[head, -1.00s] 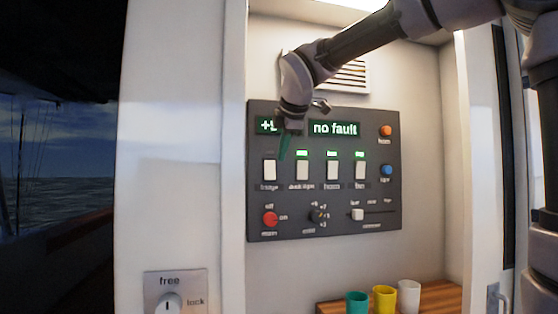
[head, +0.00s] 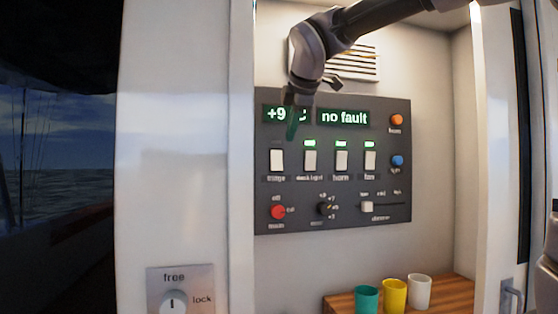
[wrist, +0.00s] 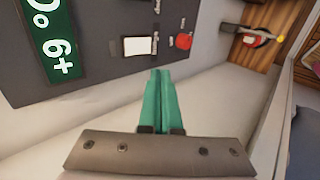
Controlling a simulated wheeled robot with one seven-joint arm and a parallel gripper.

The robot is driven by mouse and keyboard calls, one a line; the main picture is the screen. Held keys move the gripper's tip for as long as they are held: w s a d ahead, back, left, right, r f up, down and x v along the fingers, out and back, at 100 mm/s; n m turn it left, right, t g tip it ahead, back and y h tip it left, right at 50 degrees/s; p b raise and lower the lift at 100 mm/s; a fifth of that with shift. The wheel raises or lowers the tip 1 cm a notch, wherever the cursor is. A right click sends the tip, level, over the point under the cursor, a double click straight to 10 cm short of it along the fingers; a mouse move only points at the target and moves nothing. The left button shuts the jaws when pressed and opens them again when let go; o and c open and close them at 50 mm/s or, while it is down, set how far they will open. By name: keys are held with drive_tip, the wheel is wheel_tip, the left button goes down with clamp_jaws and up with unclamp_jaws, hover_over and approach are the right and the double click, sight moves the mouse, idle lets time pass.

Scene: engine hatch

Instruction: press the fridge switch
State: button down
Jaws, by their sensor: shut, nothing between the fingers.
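The fridge switch (head: 277,160) is the leftmost white rocker on the dark panel (head: 400,180). No green light shows above it, while the other three rockers have lit green lamps. It is also the white rocker (wrist: 137,46) in the wrist view. My gripper (head: 291,134) has green fingers, shut and empty, in front of the panel. In the head view its tips appear just above and right of the fridge switch, partly covering the temperature display (head: 275,114). In the wrist view the shut fingertips (wrist: 160,72) appear beside the switch, with a gap of unclear depth.
A red knob (head: 278,212), a selector dial (head: 325,208) and a slider (head: 367,207) sit below the rockers. Orange (head: 397,120) and blue (head: 397,161) buttons are at right. Several cups, one yellow (head: 394,295), stand on a wooden shelf below. A free/lock plate (head: 180,290) is left.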

drive_tip(key=shift+w, duration=0.1)
approach(277, 168)
wheel_tip(277, 168, down, 4)
drive_tip(key=shift+w+a+f, duration=0.1)
drive_tip(key=shift+w+a, duration=0.1)
drive_tip(key=shift+w, duration=0.5)
drive_tip(key=shift+w+a+f, duration=0.1)
drive_tip(key=shift+w+a, duration=0.05)
drive_tip(key=shift+w, duration=0.6)
drive_tip(key=shift+w+a, duration=0.2)
drive_tip(key=shift+w, duration=0.5)
drive_tip(key=shift+w+f, duration=0.15)
drive_tip(key=shift+w, duration=0.1)
drive_tip(key=shift+a, duration=0.1)
